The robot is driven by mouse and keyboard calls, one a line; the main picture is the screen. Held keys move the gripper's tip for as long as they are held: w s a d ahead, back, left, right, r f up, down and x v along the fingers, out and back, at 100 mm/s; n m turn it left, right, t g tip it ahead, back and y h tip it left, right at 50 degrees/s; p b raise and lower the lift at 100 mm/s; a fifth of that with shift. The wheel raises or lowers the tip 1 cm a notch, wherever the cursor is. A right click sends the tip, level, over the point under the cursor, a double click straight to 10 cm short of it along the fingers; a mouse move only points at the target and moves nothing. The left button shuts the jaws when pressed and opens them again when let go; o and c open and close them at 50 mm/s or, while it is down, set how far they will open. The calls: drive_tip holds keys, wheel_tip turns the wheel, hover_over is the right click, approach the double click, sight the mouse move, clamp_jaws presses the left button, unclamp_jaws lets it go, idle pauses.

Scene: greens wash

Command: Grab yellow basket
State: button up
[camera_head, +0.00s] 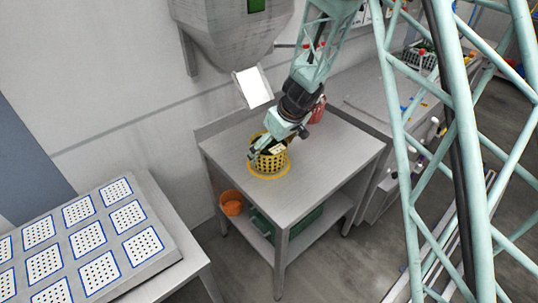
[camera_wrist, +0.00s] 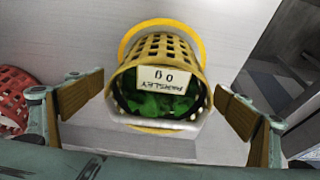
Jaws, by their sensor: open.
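The yellow basket (camera_head: 270,160) stands on the grey steel table, on a yellow ring marking (camera_head: 284,174). In the wrist view the basket (camera_wrist: 186,48) is between my finger pads, with a white label reading PARSLEY and green leaves (camera_wrist: 158,104) inside. My gripper (camera_head: 268,143) reaches down to the basket from the upper right. In the wrist view my gripper (camera_wrist: 160,100) is open, with one brown pad on each side and a gap between each pad and the basket. The far side of the basket is hidden.
A red basket (camera_head: 318,109) stands behind my arm on the same table (camera_head: 340,150); it also shows at the left of the wrist view (camera_wrist: 14,96). A metal chute (camera_head: 253,86) hangs above. An orange bowl (camera_head: 231,203) sits on the lower shelf. The table's front right is clear.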

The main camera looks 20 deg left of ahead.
drive_tip(key=shift+x, duration=1.65)
drive_tip(key=shift+d, duration=0.1)
drive_tip(key=c, duration=1.5)
drive_tip(key=shift+r, duration=0.3)
drive_tip(key=shift+r+p, duration=0.35)
drive_tip(key=shift+r, duration=1.2)
drive_tip(key=shift+s+d+b, duration=0.6)
drive_tip(key=shift+s+d, duration=0.15)
drive_tip(key=shift+s, duration=0.25)
drive_tip(key=shift+s+d+r+b, duration=0.2)
drive_tip(key=shift+s+d+b, duration=0.75)
drive_tip(key=shift+s+d, duration=0.6)
drive_tip(key=shift+s+d+r+b, duration=0.2)
drive_tip(key=shift+s+d+b, duration=0.9)
drive_tip(key=shift+s, duration=0.75)
drive_tip(key=shift+s+d+r+b, duration=0.2)
drive_tip(key=shift+s+d+b, duration=0.65)
drive_tip(key=shift+s+d, duration=0.75)
drive_tip(key=shift+s, duration=0.25)
